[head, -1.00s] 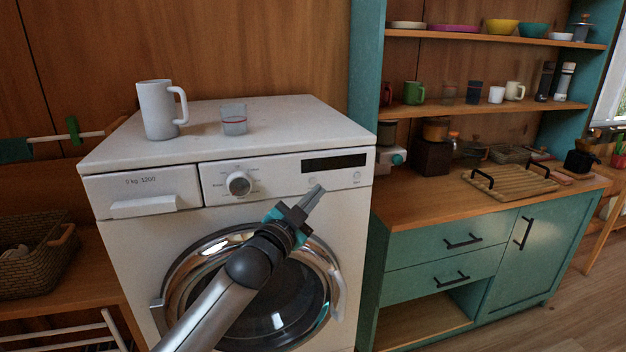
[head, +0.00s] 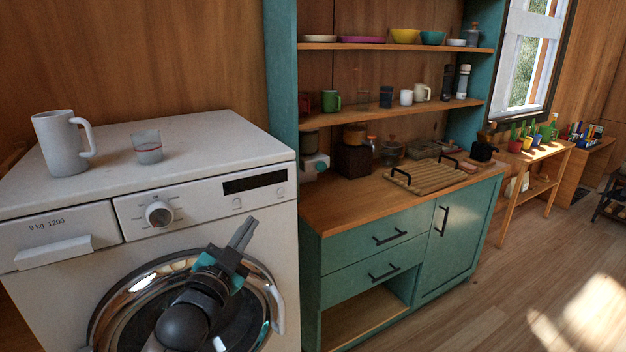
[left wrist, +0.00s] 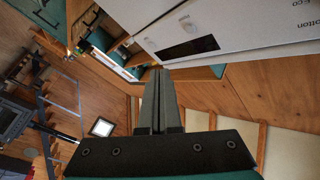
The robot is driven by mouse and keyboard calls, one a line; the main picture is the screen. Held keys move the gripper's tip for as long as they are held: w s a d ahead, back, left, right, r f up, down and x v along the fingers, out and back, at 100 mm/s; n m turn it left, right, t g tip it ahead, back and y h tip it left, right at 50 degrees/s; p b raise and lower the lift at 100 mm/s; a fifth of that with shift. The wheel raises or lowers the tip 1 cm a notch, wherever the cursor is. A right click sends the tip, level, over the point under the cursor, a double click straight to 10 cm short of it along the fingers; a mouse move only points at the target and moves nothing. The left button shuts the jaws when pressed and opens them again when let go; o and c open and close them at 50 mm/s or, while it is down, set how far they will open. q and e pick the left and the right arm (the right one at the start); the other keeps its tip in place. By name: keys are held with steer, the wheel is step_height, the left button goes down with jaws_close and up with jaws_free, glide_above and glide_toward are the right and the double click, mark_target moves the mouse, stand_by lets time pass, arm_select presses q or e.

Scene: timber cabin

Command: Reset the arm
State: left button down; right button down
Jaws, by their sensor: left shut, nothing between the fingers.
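My left gripper (head: 241,236) is shut and empty in the head view. It is in front of the washing machine (head: 215,205), below its display and over the upper right of the round door. In the left wrist view its closed fingers (left wrist: 160,100) point away, with the machine's control panel (left wrist: 190,47) at the top. My left arm comes up from the bottom of the head view. My right gripper is not in view.
A white mug (head: 62,142) and a clear glass (head: 147,147) stand on the machine. A teal cabinet (head: 375,262) with a wooden counter stands to the right, with shelves of dishes above. The wooden floor (head: 500,300) at the right is clear.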

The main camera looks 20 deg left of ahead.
arm_select(q)
steer(key=shift+f, duration=0.1)
step_height(320, 180, down, 23)
steer(key=s+n+g, duration=0.2)
steer(key=s+g, duration=0.1)
steer(key=g, duration=0.2)
steer(key=s+d+f+n+g, duration=0.15)
steer(key=s+f, duration=0.25)
steer(key=f, duration=0.4)
steer(key=s+d+f+m+g, duration=0.1)
steer(key=s+d+f+g, duration=0.15)
steer(key=s+f, duration=0.45)
steer(key=s+d+f+g, duration=0.2)
steer(key=s+f+g, duration=0.1)
steer(key=s+f, duration=0.4)
steer(key=s+d+f+n+g+h+b, duration=0.1)
steer(key=s+d+f+g, duration=0.2)
steer(key=s+f, duration=0.4)
steer(key=s+d+f+g, duration=0.2)
steer(key=s+f, duration=0.5)
steer(key=s, duration=0.9)
steer(key=shift+s+d+f+n+g+b, duration=0.2)
steer(key=shift+n+g+b, duration=0.15)
steer(key=shift+g, duration=0.25)
